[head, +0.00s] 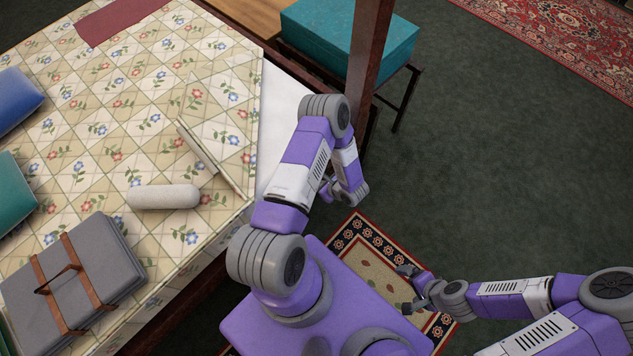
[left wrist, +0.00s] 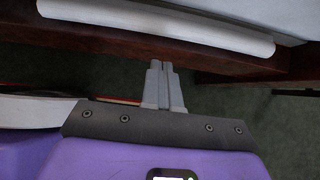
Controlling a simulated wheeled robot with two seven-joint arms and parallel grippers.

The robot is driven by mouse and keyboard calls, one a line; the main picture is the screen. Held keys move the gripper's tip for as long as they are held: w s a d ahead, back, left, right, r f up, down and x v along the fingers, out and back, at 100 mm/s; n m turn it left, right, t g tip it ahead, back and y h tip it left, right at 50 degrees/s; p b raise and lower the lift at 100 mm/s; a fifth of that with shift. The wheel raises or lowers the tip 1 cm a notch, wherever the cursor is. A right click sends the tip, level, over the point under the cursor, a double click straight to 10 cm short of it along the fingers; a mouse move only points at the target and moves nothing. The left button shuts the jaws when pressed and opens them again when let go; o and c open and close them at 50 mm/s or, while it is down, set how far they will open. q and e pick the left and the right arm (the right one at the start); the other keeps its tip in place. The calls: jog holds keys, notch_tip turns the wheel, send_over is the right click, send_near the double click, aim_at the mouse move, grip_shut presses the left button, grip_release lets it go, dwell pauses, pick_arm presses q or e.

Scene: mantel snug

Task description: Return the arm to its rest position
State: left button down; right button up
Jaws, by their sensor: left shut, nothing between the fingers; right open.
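My left arm (head: 305,160) is bent at the elbow beside the bed, its forearm pointing down past the bed's edge. In the left wrist view, my left gripper (left wrist: 163,88) is shut with its two grey fingers together and nothing between them. It is below and apart from a dark wooden rail. In the head view it is mostly hidden by the forearm. My right gripper (head: 405,288) is open and empty, above the small patterned rug at the lower middle.
The quilted bed (head: 95,120) on the left holds a grey case (head: 105,265), a pale rounded cylinder (head: 163,197) and cushions. A dark post (head: 368,60) and a teal box (head: 335,35) stand behind my left arm. Open green carpet (head: 500,170) lies to the right.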

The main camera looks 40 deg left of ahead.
pick_arm(q)
jog(key=p+v, duration=0.2)
jog(key=v, duration=0.8)
jog(key=shift+w, duration=0.2)
pick_arm(e)
notch_tip(320, 180, up, 3)
jog(key=shift+f, duration=0.1)
pick_arm(q)
jog(key=shift+s+f, duration=0.1)
jog(key=s+d+r+n+g+h+p, duration=0.25)
jog(key=s+d+n+g+h, duration=0.45)
jog(key=s+d, duration=0.6)
pick_arm(e)
notch_tip(320, 180, up, 2)
jog(key=shift+r, duration=0.25)
pick_arm(q)
jog(key=w+d+r+n+t+h, duration=0.3)
jog(key=n+t, duration=0.4)
jog(key=n, duration=0.6)
jog(key=shift+w+d+r+n+h, duration=0.4)
jog(key=shift+w+r+h, duration=0.45)
jog(key=shift+h, duration=0.15)
pick_arm(e)
jog(key=shift+c, duration=0.2)
